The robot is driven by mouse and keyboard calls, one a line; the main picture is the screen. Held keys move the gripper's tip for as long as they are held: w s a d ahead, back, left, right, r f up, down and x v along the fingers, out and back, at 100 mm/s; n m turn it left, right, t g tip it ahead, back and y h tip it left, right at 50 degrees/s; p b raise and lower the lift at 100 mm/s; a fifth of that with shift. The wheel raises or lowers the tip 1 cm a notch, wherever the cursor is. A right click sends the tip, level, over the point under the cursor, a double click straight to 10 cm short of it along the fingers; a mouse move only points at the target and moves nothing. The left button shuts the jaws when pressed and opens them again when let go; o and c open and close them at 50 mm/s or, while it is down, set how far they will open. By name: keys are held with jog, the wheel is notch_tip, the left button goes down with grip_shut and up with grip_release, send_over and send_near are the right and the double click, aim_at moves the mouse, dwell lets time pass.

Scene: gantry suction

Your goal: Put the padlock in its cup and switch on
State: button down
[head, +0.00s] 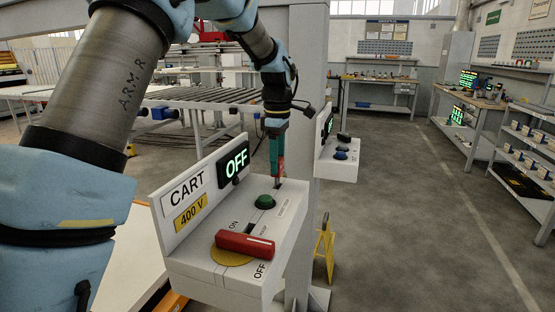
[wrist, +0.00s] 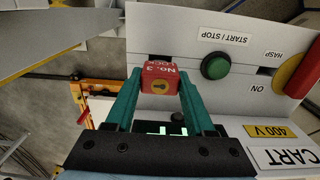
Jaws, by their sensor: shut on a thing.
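My gripper (head: 277,172) points down over the far right end of the white CART box (head: 190,262). In the wrist view its green fingers (wrist: 160,78) are shut on the red padlock (wrist: 159,83), marked "No. 3 LOCK". The padlock is at a dark opening (wrist: 166,60) in the box top, partly hidden by it; I cannot tell whether it is inside or just above. The display (head: 234,163) reads OFF. The red switch handle (head: 245,244) lies across a yellow disc (head: 226,257), between the ON and OFF labels. A green START/STOP button (head: 265,202) sits between handle and gripper.
A second white control box (head: 337,170) with dark and blue knobs stands just right of my gripper, by a grey post (head: 303,250). A yellow stand (head: 324,250) is on the floor. The aisle (head: 400,200) on the right is clear. Benches line the back.

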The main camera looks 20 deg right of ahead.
jog(key=shift+f+b, duration=0.8)
jog(key=shift+f, duration=0.85)
jog(key=shift+c, duration=0.9)
grip_release()
notch_tip(320, 180, up, 11)
jog(key=shift+f+b, duration=0.1)
jog(key=shift+b, duration=0.9)
